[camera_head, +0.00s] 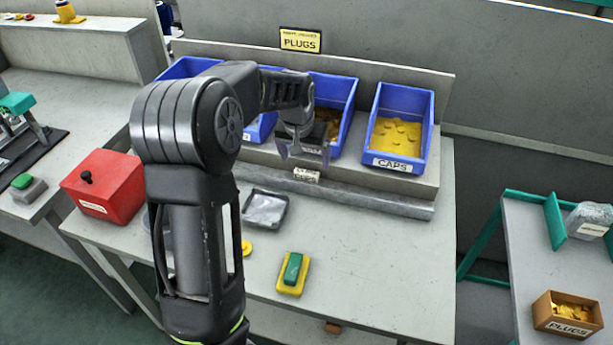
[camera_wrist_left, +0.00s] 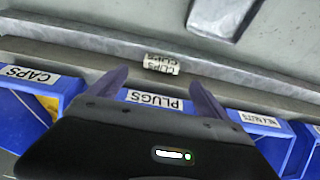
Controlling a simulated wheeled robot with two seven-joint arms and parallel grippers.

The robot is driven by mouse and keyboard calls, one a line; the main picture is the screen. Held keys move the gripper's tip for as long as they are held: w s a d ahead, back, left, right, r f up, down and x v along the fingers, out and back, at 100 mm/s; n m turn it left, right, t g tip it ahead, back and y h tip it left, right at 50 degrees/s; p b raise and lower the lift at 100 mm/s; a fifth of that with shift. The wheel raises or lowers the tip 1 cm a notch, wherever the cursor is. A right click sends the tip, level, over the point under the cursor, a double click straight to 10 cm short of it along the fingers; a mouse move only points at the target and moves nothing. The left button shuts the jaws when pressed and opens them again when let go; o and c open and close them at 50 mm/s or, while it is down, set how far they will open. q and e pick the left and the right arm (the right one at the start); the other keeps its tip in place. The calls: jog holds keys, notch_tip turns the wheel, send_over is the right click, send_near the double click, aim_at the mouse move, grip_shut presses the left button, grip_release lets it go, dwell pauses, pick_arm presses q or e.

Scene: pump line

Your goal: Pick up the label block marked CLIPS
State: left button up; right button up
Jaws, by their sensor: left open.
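The small white label block (camera_head: 306,175) lies on the grey ledge in front of the blue bins; its black lettering is small in the head view. It also shows in the left wrist view (camera_wrist_left: 161,64), just beyond the fingers, with print that looks like CLIPS. My left gripper (camera_head: 304,157) is open and empty, pointing down just above and behind the block, in front of the PLUGS bin. In the left wrist view its two fingers (camera_wrist_left: 157,80) are spread wide, and the block appears between their lines, apart from both. My right gripper is not in view.
The blue CAPS bin (camera_head: 401,128) stands right of the gripper, the PLUGS bin (camera_head: 347,105) behind it. A grey tray (camera_head: 264,209) and a yellow-green block (camera_head: 292,273) lie on the bench. A red box (camera_head: 104,187) is left. The bench's front right is clear.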

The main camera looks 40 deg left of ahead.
aim_at(306, 172)
pick_arm(q)
jog(key=shift+x, duration=1)
jog(key=p+x, duration=0.1)
jog(key=x, duration=0.4)
jog(key=shift+a+f+p, duration=0.1)
jog(key=shift+f+p, duration=0.05)
jog(key=shift+p, duration=0.15)
jog(key=shift+s, duration=0.1)
jog(key=shift+c, duration=0.2)
jog(key=c, duration=1.4)
